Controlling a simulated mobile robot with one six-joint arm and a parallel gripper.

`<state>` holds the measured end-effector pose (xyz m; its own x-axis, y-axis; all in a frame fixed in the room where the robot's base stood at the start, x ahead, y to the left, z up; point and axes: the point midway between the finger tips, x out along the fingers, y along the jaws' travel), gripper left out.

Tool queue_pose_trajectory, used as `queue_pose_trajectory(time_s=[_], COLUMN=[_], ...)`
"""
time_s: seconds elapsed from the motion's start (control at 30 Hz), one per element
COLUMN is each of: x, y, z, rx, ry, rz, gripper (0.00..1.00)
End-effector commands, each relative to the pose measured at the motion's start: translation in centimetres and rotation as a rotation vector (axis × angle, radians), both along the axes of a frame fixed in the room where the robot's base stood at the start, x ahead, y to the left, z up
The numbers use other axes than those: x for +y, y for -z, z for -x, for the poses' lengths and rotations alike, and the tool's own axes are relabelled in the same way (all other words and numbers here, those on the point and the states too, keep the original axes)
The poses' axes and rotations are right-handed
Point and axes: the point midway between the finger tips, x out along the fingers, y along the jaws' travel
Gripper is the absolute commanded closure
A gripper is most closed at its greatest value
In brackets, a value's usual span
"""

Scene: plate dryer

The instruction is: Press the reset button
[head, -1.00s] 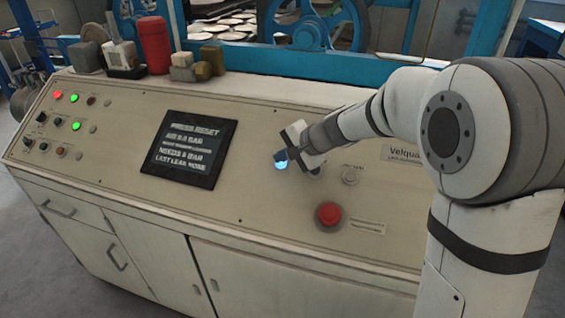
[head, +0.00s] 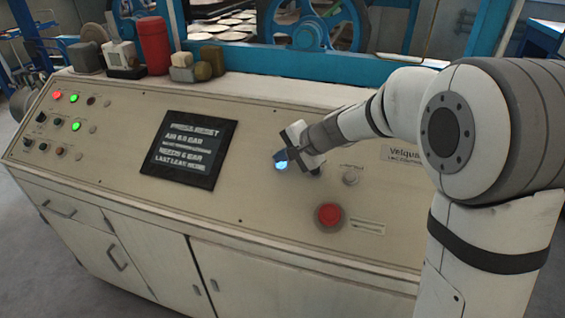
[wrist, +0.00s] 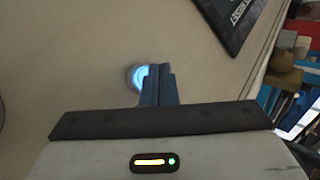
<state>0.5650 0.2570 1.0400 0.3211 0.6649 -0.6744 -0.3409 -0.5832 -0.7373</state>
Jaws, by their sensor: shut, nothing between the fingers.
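The reset button is probably the blue-lit button (head: 282,165) on the sloped control panel, right of the screen. It also shows in the wrist view (wrist: 141,76), partly hidden behind the fingers. My gripper (head: 279,157) is shut and empty, with its fingertips right over or at the button. In the wrist view the closed fingers (wrist: 158,84) cover the button's right part. I cannot tell whether they touch it. The dark screen (head: 188,148) reads "PRESS RESET" on its top line, with smaller lines about air and bar below.
A red mushroom button (head: 329,215) sits below right of my gripper, and a small pale knob (head: 350,176) to its right. Lamps and switches (head: 58,122) fill the panel's left end. A red cylinder (head: 154,45) and several small blocks stand on the ledge behind.

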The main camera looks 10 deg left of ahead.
Motion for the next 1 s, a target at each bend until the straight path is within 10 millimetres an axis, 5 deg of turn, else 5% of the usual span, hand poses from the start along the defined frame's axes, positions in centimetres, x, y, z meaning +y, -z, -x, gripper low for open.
queue_pose_trajectory(time_s=[1.0], x=[-0.07], y=[0.72], z=[-0.47], rx=[0.000], ry=[0.000], rz=[0.000], gripper=[1.00])
